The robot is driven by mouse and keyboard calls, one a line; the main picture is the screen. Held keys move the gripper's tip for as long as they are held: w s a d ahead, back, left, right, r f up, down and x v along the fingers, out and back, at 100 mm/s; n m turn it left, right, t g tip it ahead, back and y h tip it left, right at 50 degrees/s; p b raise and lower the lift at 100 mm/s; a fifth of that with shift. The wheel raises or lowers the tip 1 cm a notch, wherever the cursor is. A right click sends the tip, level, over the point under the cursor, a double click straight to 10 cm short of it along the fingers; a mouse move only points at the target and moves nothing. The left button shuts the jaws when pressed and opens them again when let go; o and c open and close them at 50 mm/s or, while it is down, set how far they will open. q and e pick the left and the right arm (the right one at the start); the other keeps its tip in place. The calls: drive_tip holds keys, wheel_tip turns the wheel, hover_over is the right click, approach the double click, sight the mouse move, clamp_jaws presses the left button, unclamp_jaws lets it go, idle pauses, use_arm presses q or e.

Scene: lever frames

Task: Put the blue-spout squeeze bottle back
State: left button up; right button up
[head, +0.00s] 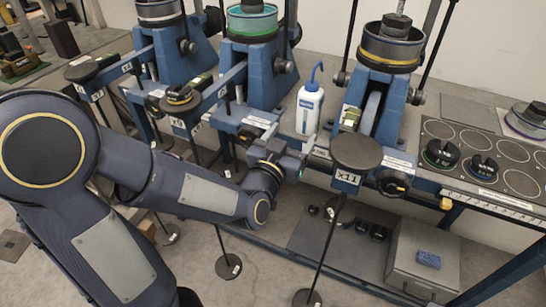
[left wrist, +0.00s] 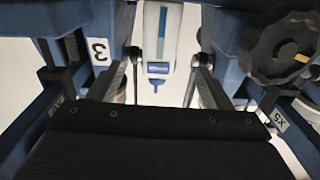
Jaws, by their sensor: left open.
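The squeeze bottle (head: 309,108) is white with a bent blue spout. It stands upright on the blue frame bench, between the middle and right lever frames. In the left wrist view the white bottle (left wrist: 161,38) with its blue marking shows between and beyond the two fingers. My left gripper (head: 295,158) is at the bench's front edge, just in front of the bottle and low beside its base. In the left wrist view my left gripper (left wrist: 166,62) has its fingers spread apart; whether they touch the bottle I cannot tell. My right gripper is not seen.
Blue lever frames (head: 262,75) flank the bottle, with lever arms and a round plate marked x11 (head: 356,152) close to my gripper. A dark panel with round recesses (head: 480,155) lies at right, holding black weights. A grey box (head: 423,260) stands below.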

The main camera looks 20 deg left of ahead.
use_arm(q)
drive_tip(key=s+a+f+g+h, duration=0.1)
drive_tip(key=s+g, duration=0.3)
drive_tip(key=s, duration=0.4)
drive_tip(key=s+a+f+n+g+h, duration=0.1)
drive_tip(key=s+f+g, duration=0.2)
drive_tip(key=s, duration=0.5)
drive_tip(key=s+a+f+n+g+h, duration=0.1)
drive_tip(key=s+f+g, duration=0.1)
drive_tip(key=s+g, duration=0.3)
drive_tip(key=s, duration=0.2)
drive_tip(key=shift+s+f, duration=0.3)
drive_tip(key=shift+s, duration=0.1)
drive_tip(key=shift+a, duration=0.1)
wheel_tip(320, 180, up, 14)
drive_tip(key=p, duration=1.3)
drive_tip(key=shift+f+p, duration=0.2)
drive_tip(key=shift+p, duration=0.1)
